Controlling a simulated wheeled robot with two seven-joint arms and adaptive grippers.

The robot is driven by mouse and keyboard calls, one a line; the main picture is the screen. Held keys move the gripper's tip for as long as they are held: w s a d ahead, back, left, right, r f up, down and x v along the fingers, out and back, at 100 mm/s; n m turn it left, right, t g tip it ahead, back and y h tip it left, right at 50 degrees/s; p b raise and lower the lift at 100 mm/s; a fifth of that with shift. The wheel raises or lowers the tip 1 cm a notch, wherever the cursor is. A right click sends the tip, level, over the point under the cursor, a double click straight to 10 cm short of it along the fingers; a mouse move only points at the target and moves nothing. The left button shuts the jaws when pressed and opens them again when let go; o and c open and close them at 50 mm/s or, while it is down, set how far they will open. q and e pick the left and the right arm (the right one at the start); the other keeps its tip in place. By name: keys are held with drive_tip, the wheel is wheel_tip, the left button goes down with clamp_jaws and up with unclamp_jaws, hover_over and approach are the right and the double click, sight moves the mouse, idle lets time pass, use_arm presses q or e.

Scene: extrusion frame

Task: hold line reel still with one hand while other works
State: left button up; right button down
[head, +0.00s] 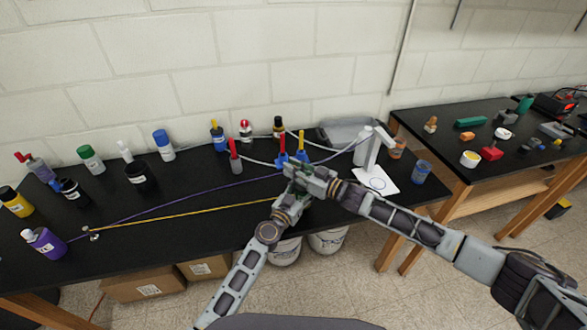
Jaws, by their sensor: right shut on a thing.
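My left gripper (291,198) comes up from below and meets the right one there. Its fingers overlap the right gripper, so I cannot tell whether it is open or shut. A yellow line (190,213) and a purple line (180,206) run from the left of the table toward the grippers.
A second table (448,120) holds small parts. The table's left middle is mostly clear.

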drive_tip(key=shift+s+r+n+g+y, duration=0.1)
drive_tip(key=shift+s+n+g+y, duration=0.1)
drive_tip(key=shift+n+g+y, duration=0.6)
drive_tip(key=c, duration=1.3)
unclamp_jaws()
drive_tip(key=shift+c, duration=0.2)
drive_tip(key=shift+d, duration=0.2)
drive_tip(key=v, duration=1.1)
drive_tip(key=shift+s+d+r, duration=0.2)
drive_tip(key=shift+d, duration=0.1)
